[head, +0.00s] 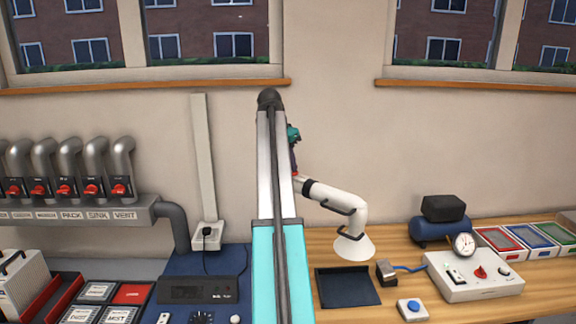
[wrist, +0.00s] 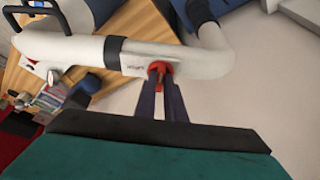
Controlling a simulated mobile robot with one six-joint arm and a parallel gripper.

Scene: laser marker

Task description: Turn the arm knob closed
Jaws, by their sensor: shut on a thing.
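The arm knob (wrist: 160,67) is small and red, on the white fume arm (wrist: 70,50) beside a small printed label. In the wrist view the two dark fingers of my gripper (wrist: 159,75) are shut on the knob, one at each side. They hide part of it, so I cannot tell its exact angle. In the head view the white fume arm (head: 345,204) rises from a flared white hood over the bench. My gripper (head: 294,168) is at its upper left end, partly hidden behind my own arm.
A black tray (head: 347,287) lies below the hood. A white control box (head: 474,279) with a gauge and a blue compressor (head: 438,229) stand to the right. A row of grey pipes with red knobs (head: 64,190) lines the left wall.

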